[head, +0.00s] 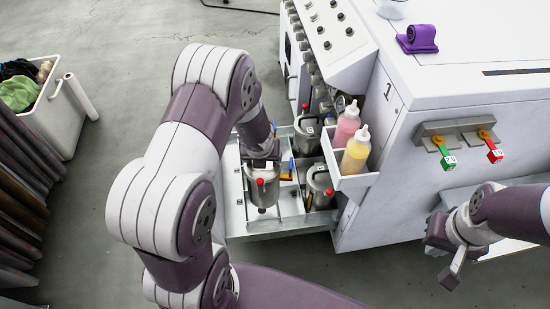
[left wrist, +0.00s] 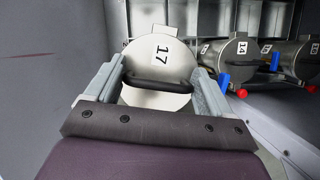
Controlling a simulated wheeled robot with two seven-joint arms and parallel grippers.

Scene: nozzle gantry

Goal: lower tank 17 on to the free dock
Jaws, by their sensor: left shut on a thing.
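Tank 17 (head: 262,188) is a steel cylinder with a red knob, upright over the left part of the grey metal tray (head: 240,215). In the left wrist view its round lid (left wrist: 160,60) carries the label 17 and a dark handle. My left gripper (left wrist: 155,85) is shut on tank 17, with its fingers on either side of the handle. The dock under the tank is hidden, and I cannot tell whether the tank touches the tray. My right gripper (head: 445,260) is empty at the right, away from the tray, its fingers apart.
Other tanks (head: 320,185) (head: 307,130) stand in the tray; one is labelled 14 in the wrist view (left wrist: 232,48). Blue levers (left wrist: 224,83) stand near them. A white bin with pink (head: 346,125) and yellow (head: 356,150) bottles juts out at the tray's right.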

